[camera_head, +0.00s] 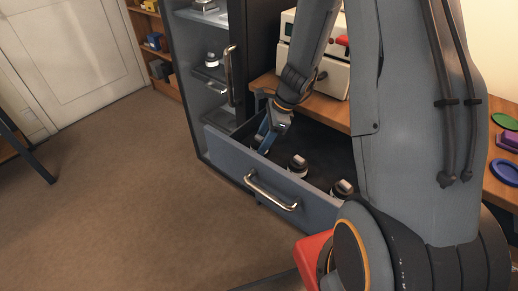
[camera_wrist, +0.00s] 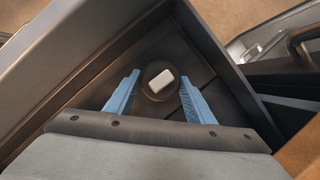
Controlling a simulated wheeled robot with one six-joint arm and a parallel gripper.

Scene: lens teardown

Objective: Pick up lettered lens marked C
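My gripper (camera_wrist: 159,77) points down into an open drawer (camera_head: 232,152). Its two blue fingers are spread apart. In the wrist view, a dark round lens (camera_wrist: 147,91) with a white label on top lies between and slightly beyond the fingertips, with gaps on both sides. No letter is readable on it. In the head view my gripper (camera_head: 264,137) is at the drawer's left end and that lens is hidden. Two more lenses with pale tops stand in the drawer, one near the middle (camera_head: 297,167) and one at the right (camera_head: 342,188); their letters cannot be read.
The drawer's front has a metal handle (camera_head: 272,192). Its walls lie close around my gripper. A cabinet (camera_head: 180,70) with a handled door and small items stands behind left. A wooden desk (camera_head: 328,112) carries a white box unit (camera_head: 318,75). The floor at left is clear.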

